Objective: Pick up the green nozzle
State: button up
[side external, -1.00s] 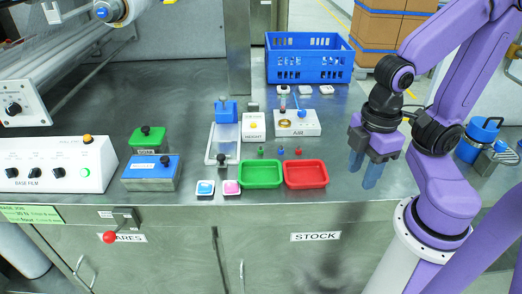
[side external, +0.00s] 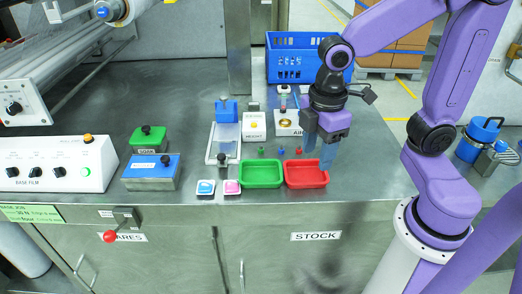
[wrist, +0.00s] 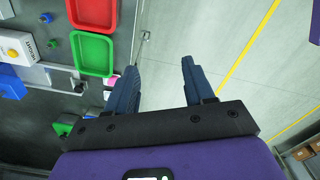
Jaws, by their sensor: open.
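The small green nozzle (side external: 261,152) stands on the steel bench behind the green tray (side external: 262,174), leftmost in a short row with a blue nozzle (side external: 280,152) and a red nozzle (side external: 298,150). My gripper (side external: 319,153) is open and empty, fingers pointing down above the right end of the red tray (side external: 306,174), to the right of the nozzles. In the wrist view my gripper (wrist: 160,66) has its fingers apart with nothing between them. There the green nozzle (wrist: 52,44) and blue nozzle (wrist: 47,17) show at the left, away from the fingers.
Behind the row are the height block (side external: 255,125) and the air block (side external: 288,123) with a brass ring. A blue-topped stand (side external: 227,130) is left of them. A blue crate (side external: 291,66) stands further back.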

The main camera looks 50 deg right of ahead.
jog(key=w+n, duration=0.1)
jog(key=w, duration=0.9)
jog(key=n, duration=0.2)
send_over(261, 149)
notch_tip(261, 149, down, 3)
jog(key=f, duration=1.1)
jog(key=shift+d, duration=0.2)
jog(key=shift+w+f, duration=0.15)
jog(key=shift+f, duration=1.4)
jog(key=shift+w+f, duration=0.1)
jog(key=shift+f, duration=1.45)
jog(key=shift+c, duration=0.3)
grip_shut()
